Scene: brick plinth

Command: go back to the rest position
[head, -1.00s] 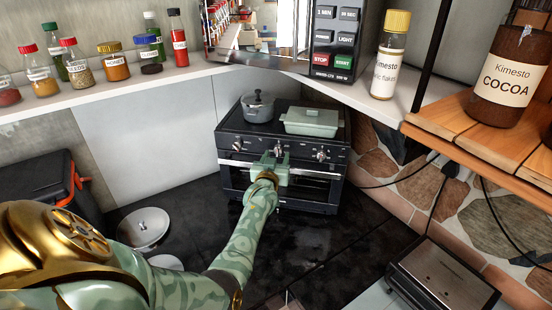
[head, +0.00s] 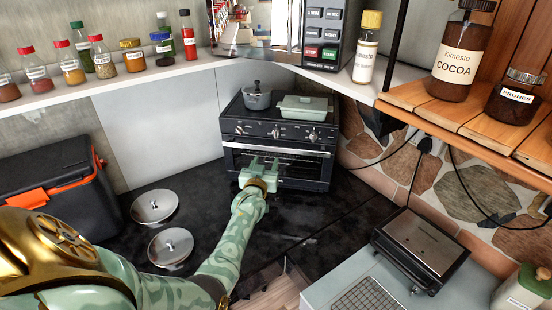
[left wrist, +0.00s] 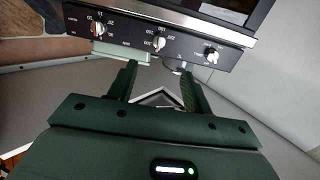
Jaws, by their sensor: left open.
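My left gripper (head: 263,165) is open with nothing between its fingers. In the head view it is in front of the left part of the door of the black toaster oven (head: 302,168). In the left wrist view the two spread fingers (left wrist: 158,75) point toward the oven's control panel (left wrist: 175,42) with its knobs. I cannot tell how wide the gap to the oven is. My right gripper is not in view.
A grey pot (head: 257,97) and a pale green dish (head: 308,108) stand on the oven. Two lids (head: 154,206) (head: 171,246) lie on the dark counter, beside a black cooler (head: 50,180). A grill (head: 420,247) is at right. A shelf (head: 120,82) holds several jars.

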